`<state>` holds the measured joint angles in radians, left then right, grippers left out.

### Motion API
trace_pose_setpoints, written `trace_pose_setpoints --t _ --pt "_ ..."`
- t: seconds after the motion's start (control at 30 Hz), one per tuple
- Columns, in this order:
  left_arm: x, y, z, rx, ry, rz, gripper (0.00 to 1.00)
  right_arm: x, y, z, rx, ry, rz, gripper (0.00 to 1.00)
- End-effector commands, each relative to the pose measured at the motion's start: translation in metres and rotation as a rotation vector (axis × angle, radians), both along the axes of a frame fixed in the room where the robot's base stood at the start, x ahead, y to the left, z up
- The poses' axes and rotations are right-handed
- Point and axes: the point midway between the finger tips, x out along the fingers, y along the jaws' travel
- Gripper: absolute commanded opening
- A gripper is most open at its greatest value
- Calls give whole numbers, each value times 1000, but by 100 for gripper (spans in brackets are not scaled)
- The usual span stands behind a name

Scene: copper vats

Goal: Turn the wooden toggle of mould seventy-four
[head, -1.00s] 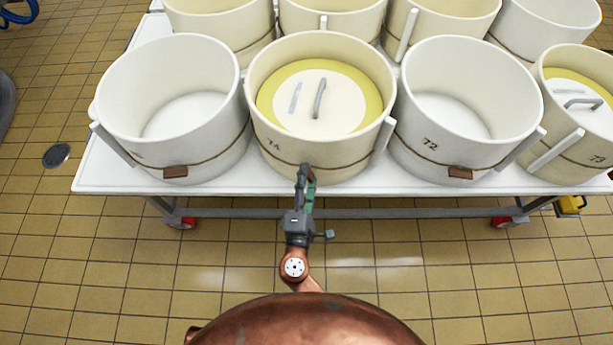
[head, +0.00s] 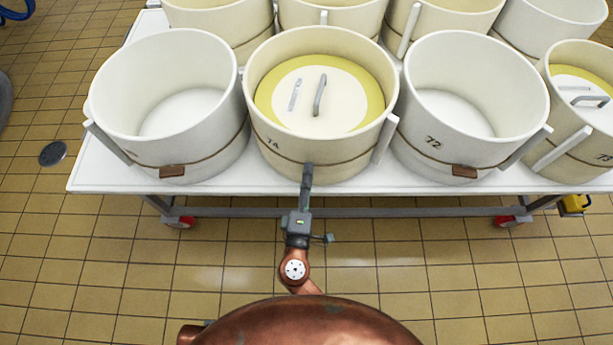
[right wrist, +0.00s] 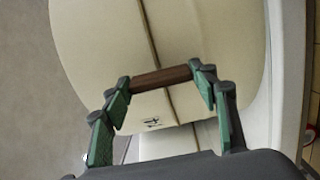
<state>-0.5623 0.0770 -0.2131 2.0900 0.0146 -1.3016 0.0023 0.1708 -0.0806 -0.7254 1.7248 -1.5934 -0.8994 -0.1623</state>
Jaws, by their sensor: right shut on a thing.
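Mould seventy-four (head: 345,155) is a cream round vat on the white table, with a yellow-rimmed lid inside and a cord around it. My right gripper (head: 307,172) is at its front, fingers seen nearly edge-on, and hides the toggle in the head view. In the right wrist view, the dark brown wooden toggle (right wrist: 162,79) lies across the cord, roughly at right angles to it. My right gripper (right wrist: 161,82) is shut on it, a fingertip at each end. My left gripper is not in view.
Mould 72 (head: 420,165) stands close on the right and another open mould (head: 215,165) on the left; their toggles lie along their cords. More moulds stand behind. The white table's front edge (head: 260,188) runs below the gripper. The tiled floor in front shows clear.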

Motion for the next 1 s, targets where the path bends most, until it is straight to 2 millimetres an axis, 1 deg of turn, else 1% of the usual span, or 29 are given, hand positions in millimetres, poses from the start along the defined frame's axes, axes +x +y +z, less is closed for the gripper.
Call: trace_pose_setpoints --t 0.07,0.1,0.33,0.37,0.6,0.73,0.87,1.0 --pt "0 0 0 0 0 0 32 0 -1 -1 3 2 -3 30" --pt "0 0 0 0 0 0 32 0 -1 -1 3 2 -3 55" --pt "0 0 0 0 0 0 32 0 0 -1 2 1 -1 70" --pt "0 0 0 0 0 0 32 0 0 -1 1 1 -1 72" --pt "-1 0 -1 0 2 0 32 0 0 0 0 0 0 72" --pt "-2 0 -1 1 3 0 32 -6 1 -1 0 1 1 72" --pt "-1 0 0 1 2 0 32 -25 3 -1 1 3 0 72" --pt "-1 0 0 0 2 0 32 -55 7 -2 -1 3 0 72"
